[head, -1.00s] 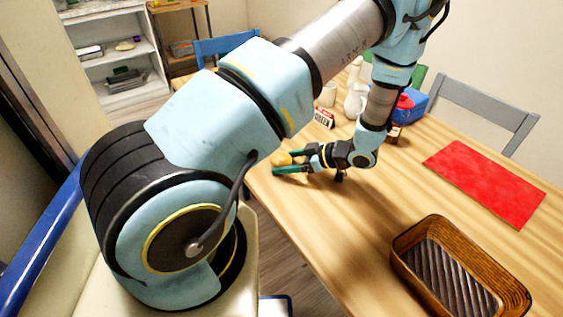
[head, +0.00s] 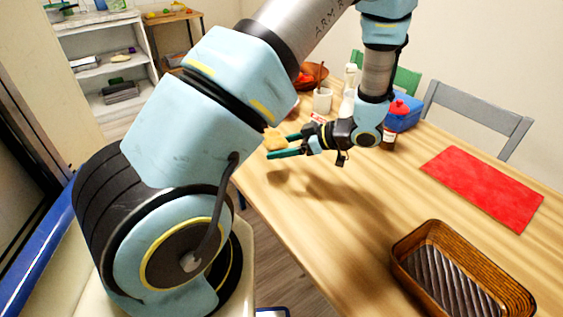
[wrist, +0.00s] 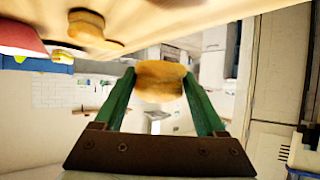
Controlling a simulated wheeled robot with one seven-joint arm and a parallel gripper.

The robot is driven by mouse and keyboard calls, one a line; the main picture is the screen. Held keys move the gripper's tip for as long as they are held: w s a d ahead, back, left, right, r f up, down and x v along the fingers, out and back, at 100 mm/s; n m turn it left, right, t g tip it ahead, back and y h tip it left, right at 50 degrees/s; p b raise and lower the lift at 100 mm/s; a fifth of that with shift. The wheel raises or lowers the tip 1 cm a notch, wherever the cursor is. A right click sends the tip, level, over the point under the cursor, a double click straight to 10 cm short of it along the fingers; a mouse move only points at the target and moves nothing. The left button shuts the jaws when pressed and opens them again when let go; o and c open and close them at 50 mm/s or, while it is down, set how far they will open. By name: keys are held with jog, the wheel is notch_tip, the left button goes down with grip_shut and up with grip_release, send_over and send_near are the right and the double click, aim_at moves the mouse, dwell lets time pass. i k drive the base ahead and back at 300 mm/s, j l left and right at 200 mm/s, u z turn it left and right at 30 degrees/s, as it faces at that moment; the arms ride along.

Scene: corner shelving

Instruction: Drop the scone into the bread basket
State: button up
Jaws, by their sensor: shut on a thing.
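The scone (head: 275,139) is a golden-brown lump held between the green fingertips of my gripper (head: 284,145), above the left edge of the wooden table. In the wrist view the scone (wrist: 160,81) sits between the two green fingers (wrist: 160,90), which are shut on it. The bread basket (head: 408,244) is a brown woven rectangular tray with a dark ribbed inside, at the near right of the table. It looks empty, and its lower edge is cut off by the frame. My gripper is well to the left of the basket and farther back.
A red mat (head: 484,187) lies flat at the right of the table. The tabletop (head: 350,205) between gripper and basket is clear. A grey chair (head: 478,104) stands behind.

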aim_at(455, 287)
jog(key=k+z, duration=0.2)
jog(key=z, duration=0.15)
jog(key=k+l+z, duration=0.15)
jog(key=z, duration=0.2)
jog(key=k+l+z, duration=0.1)
jog(key=z, duration=0.25)
jog(key=k+l, duration=0.05)
jog(key=k, duration=0.05)
